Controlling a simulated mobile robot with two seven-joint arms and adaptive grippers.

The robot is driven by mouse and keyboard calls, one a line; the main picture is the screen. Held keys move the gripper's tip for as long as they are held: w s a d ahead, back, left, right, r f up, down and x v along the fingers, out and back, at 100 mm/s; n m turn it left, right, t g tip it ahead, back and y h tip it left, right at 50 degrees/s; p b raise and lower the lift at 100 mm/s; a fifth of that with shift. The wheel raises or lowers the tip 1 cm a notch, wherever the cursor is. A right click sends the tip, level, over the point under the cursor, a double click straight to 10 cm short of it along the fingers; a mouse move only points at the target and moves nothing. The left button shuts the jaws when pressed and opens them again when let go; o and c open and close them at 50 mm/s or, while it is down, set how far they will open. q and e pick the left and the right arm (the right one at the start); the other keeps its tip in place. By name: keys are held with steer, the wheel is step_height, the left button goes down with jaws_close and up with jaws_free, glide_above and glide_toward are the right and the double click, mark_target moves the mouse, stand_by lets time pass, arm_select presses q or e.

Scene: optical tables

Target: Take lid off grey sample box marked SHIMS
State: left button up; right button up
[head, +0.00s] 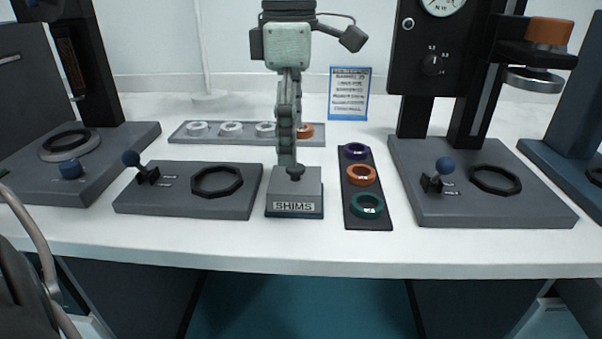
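The grey sample box (295,200) marked SHIMS stands upright near the front of the white table, with its label facing me. Its grey lid (312,178) sits on top, and no gap shows between them. A small dark knob (296,173) rises from the lid. A gripper, apparently my left (288,165), points straight down from the top of the head view, its tips at the knob. Its fingers are seen edge-on, so I cannot tell whether they are closed on the knob or only around it. My other gripper is out of view.
Close to the box are a dark plate with an octagonal ring (150,200) on the left and a black tray (372,216) of coloured rings on the right. A grey ring tray (190,138) lies behind. A gauge stand (480,212) and a sign (349,94) stand farther right and back.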

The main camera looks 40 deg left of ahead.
mark_target(295, 174)
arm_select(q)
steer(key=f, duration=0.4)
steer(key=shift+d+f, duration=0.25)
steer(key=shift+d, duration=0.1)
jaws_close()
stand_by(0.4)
